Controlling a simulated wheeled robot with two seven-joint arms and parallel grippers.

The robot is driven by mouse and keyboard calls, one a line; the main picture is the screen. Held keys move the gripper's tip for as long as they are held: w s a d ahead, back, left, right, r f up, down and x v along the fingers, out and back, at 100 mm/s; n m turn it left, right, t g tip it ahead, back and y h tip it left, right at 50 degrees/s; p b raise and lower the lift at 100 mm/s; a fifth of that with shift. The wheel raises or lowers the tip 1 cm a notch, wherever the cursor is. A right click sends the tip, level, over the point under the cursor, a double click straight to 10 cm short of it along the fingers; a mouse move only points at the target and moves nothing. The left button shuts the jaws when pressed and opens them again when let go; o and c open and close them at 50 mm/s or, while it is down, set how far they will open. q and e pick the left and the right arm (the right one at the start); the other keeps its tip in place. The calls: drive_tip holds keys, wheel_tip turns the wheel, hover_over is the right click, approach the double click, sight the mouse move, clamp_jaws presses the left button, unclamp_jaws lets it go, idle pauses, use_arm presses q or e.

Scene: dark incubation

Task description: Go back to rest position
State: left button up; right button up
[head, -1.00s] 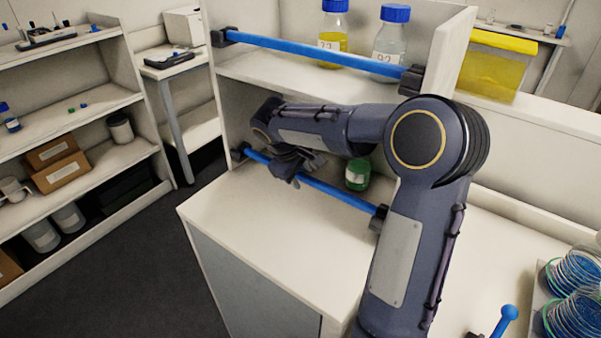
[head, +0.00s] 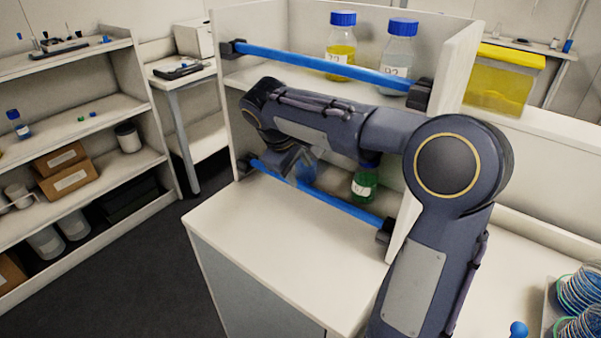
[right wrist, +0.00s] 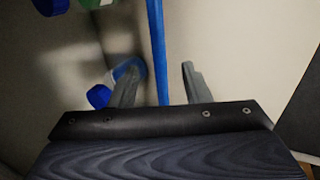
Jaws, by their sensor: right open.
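My right arm reaches in from the right across the shelf unit in the head view. Its gripper (head: 292,162) is small and partly hidden near the lower blue bar (head: 335,200), at the left of the lower compartment. In the right wrist view the gripper (right wrist: 160,80) has its two grey fingers spread apart, with nothing gripped. The blue bar (right wrist: 157,45) shows between and beyond the fingers; I cannot tell if they touch it. A blue-tinted bottle (head: 307,168) stands behind the gripper. My left gripper is not in view.
A green bottle (head: 364,183) stands in the lower compartment under my forearm. A yellow bottle (head: 341,50) and a clear bottle (head: 398,55) stand above, behind the upper blue bar (head: 320,65). The white counter (head: 275,250) in front is clear.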

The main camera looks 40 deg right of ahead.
idle(0.4)
drive_tip(key=s+a+f+m+t+y, duration=0.2)
drive_tip(key=s+a+f+y, duration=0.1)
drive_tip(key=s+a, duration=0.5)
drive_tip(key=s+a+f+m+t+y, duration=0.2)
drive_tip(key=s+a+f+y, duration=0.2)
drive_tip(key=s, duration=1.1)
drive_tip(key=a+y, duration=0.1)
drive_tip(key=a, duration=0.2)
drive_tip(key=shift+a+f+m+y, duration=0.2)
drive_tip(key=shift+a+m+y, duration=0.1)
drive_tip(key=shift+a+m, duration=0.1)
